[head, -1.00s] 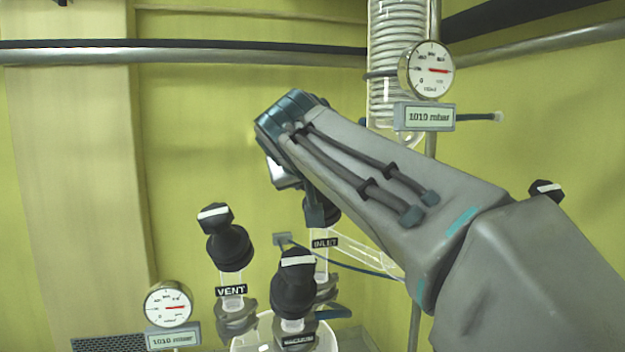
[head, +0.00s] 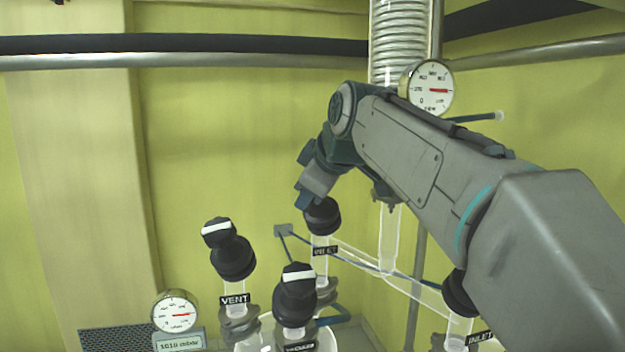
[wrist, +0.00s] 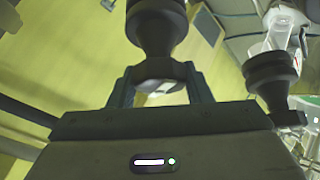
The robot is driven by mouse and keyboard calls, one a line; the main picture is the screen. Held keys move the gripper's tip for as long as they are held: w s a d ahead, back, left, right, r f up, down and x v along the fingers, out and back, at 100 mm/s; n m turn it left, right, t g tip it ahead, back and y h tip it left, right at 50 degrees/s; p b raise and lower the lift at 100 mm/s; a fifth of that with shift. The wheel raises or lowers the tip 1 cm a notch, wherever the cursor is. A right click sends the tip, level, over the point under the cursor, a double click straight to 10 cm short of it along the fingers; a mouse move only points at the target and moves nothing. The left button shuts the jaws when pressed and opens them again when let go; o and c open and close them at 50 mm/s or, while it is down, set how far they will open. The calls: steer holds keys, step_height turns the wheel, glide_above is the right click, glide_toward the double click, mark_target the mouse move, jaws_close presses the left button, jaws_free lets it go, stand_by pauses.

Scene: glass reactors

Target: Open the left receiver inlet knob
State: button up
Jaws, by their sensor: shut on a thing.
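The left receiver inlet knob (head: 322,217) is a black knob above the INLET label (head: 324,250) at the middle of the head view. My gripper (head: 308,197) reaches down to its top from the upper right. In the wrist view my gripper (wrist: 160,85) has its two fingers on either side of the inlet knob's grip (wrist: 160,70), shut on it. The wider black knob body (wrist: 155,25) stands beyond the fingers. The gripper hides the grip's top in the head view, so its white mark cannot be read there.
The VENT knob (head: 232,255) stands to the left and the vacuum knob (head: 296,295) in front. Another black knob (head: 459,292) with an INLET label is at lower right, partly behind my arm. Gauges (head: 175,312) and a coil condenser (head: 398,45) stand nearby.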

steer(key=shift+n+g+p, duration=0.5)
steer(key=shift+n+g, duration=0.1)
steer(key=shift+n, duration=0.5)
steer(key=o, duration=1)
steer(key=shift+f, duration=0.1)
